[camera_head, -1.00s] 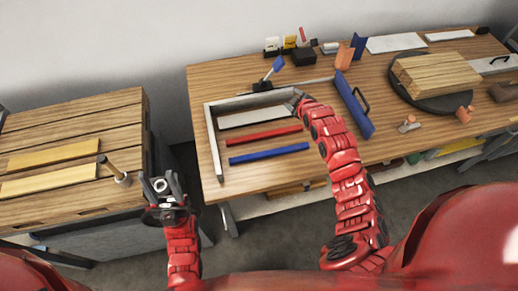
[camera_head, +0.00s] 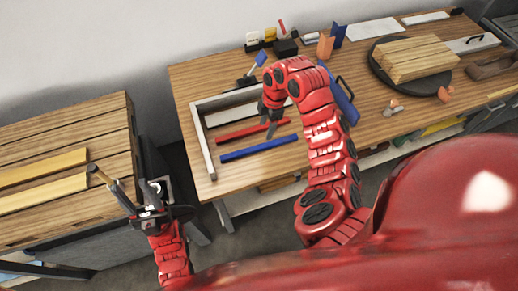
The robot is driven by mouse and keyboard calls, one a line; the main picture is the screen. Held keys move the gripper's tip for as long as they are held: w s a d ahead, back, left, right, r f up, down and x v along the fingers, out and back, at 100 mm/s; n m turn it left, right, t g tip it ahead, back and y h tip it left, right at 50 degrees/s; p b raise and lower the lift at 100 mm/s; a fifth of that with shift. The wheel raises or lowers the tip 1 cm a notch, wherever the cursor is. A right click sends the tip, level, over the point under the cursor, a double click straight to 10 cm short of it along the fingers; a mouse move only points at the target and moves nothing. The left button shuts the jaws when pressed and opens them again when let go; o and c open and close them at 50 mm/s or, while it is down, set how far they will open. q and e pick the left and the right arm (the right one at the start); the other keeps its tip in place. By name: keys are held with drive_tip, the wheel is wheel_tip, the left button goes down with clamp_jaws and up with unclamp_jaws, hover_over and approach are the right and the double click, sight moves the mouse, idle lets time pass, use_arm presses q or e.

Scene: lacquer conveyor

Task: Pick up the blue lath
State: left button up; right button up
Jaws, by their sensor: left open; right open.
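The blue lath (camera_head: 259,147) lies flat on the wooden table, parallel to and in front of a red lath (camera_head: 238,133). My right gripper (camera_head: 271,128) is open and points down over the right end of the red lath, just behind the right part of the blue lath. Whether its fingers touch either lath I cannot tell. My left gripper (camera_head: 138,194) is open and empty, in front of the left wooden bench, well away from the laths.
A white angled frame (camera_head: 203,150) borders the laths at left and back. A blue panel with a handle (camera_head: 344,104) stands right of my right arm. A dark round plate (camera_head: 441,84) holds wooden blocks (camera_head: 415,55). Yellow strips (camera_head: 42,165) lie on the left bench.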

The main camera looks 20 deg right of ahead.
drive_tip(key=b, duration=0.1)
hover_over(260, 147)
drive_tip(key=d, duration=0.1)
wheel_tip(260, 147, down, 6)
drive_tip(key=shift+d+r, duration=0.1)
drive_tip(key=shift+d, duration=0.05)
drive_tip(key=shift+a+f+p, duration=0.2)
drive_tip(key=shift+f+p, duration=0.15)
drive_tip(key=shift+p, duration=0.05)
drive_tip(key=f+p, duration=0.1)
drive_tip(key=f, duration=0.2)
drive_tip(key=shift+a+p, duration=0.35)
drive_tip(key=shift+p, duration=0.05)
drive_tip(key=shift+w+f, duration=0.1)
drive_tip(key=shift+f, duration=0.65)
clamp_jaws()
